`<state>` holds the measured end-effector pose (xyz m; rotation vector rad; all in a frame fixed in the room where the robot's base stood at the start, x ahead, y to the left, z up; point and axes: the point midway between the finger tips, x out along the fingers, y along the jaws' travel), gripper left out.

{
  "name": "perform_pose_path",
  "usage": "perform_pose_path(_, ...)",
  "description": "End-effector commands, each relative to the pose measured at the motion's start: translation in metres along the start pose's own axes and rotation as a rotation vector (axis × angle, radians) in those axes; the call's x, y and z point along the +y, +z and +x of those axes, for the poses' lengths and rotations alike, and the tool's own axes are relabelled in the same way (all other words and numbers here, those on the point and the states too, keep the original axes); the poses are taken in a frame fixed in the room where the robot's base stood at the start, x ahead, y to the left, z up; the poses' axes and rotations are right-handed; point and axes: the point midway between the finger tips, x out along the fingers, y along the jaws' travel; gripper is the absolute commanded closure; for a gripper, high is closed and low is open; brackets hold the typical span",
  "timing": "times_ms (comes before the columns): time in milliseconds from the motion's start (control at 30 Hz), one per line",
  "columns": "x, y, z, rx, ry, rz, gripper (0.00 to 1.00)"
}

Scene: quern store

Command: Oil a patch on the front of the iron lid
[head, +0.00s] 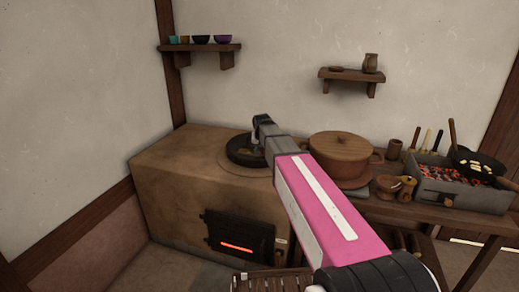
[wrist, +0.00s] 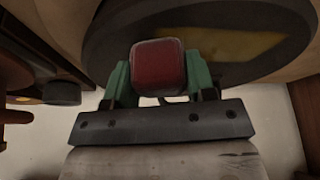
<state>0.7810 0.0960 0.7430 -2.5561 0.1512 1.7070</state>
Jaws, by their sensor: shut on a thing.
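The iron lid (head: 237,158) is a dark round disc lying on top of the clay stove (head: 170,170). In the wrist view the lid (wrist: 105,35) fills the top of the picture, with a dull yellow patch (wrist: 230,45) on its face. My gripper (head: 257,141) is over the lid. In the wrist view its green fingers (wrist: 160,78) are shut on a red rounded block (wrist: 158,66), which overlaps the lid in that picture. Whether the block touches the lid cannot be told. My gripper hides part of the lid in the head view.
A lidded clay pot (head: 340,155) stands right of the lid on a wooden table (head: 425,213). Farther right are small jugs (head: 396,188), a brazier of embers (head: 450,193) and a pan (head: 480,163). The stove door (head: 225,229) shows a red glow. Two shelves hang behind.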

Motion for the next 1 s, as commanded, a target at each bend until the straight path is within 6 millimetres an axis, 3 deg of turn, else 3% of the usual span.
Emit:
perform_pose_path(133, 0.005, 0.0, -0.005, 0.001, 0.0, 0.0, 0.72)
perform_pose_path(200, 0.006, -0.008, -0.022, 0.004, -0.001, 0.001, 0.72)
perform_pose_path(800, 0.014, -0.032, -0.066, 0.001, 0.0, -0.001, 0.72)
perform_pose_path(1000, 0.015, -0.035, -0.073, 0.0, 0.0, -0.001, 0.72)
